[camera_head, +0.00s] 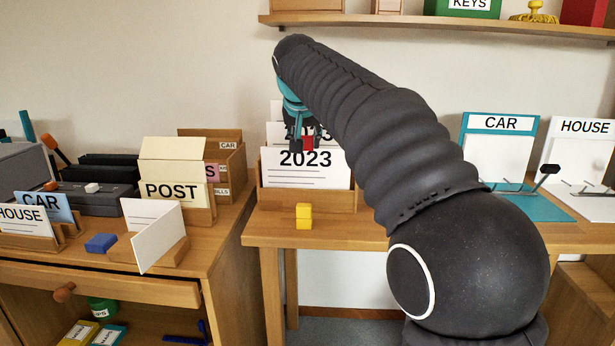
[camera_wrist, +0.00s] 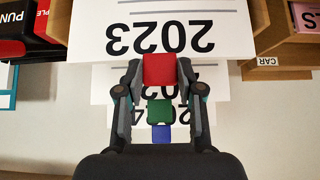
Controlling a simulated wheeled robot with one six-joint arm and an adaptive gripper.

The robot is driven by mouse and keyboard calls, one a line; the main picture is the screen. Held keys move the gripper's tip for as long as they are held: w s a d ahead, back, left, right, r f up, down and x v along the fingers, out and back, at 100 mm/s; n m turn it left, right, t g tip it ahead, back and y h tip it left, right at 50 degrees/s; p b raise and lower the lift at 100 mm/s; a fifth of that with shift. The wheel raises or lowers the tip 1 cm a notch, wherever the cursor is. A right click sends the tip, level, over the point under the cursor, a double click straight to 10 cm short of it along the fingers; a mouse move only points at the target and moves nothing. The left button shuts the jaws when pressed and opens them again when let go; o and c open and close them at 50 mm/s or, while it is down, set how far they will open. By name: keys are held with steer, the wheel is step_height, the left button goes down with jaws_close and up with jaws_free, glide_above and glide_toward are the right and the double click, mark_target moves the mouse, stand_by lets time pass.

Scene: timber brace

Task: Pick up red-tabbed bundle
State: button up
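The red tab (camera_wrist: 160,70) marks a white bundle lettered 2023 (camera_wrist: 115,15), upside down in the wrist view. In the head view the white 2023 bundle (camera_head: 306,174) stands upright in a wooden holder, with paler sheets behind it. My gripper (camera_wrist: 160,68) has one finger on each side of the red tab, close to its edges. I cannot tell whether they touch it. In the head view my gripper (camera_head: 302,142) is pointing down at the bundle's top edge, partly hidden behind my arm. A green tab (camera_wrist: 160,112) and a blue tab (camera_wrist: 161,134) show on sheets behind.
A wooden holder (camera_head: 352,203) surrounds the bundle's base. A POST box (camera_head: 175,192) and CAR-labelled box (camera_head: 228,165) stand to the left. A shelf (camera_head: 430,27) runs above. CAR (camera_head: 497,150) and HOUSE (camera_head: 580,155) boards stand right.

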steer(key=shift+r, duration=0.2)
jaws_close()
steer(key=shift+r+p, duration=0.35)
steer(key=shift+p, duration=0.15)
steer(key=shift+r+p, duration=1)
steer(key=shift+r, duration=0.1)
step_height(320, 180, up, 8)
stand_by(0.8)
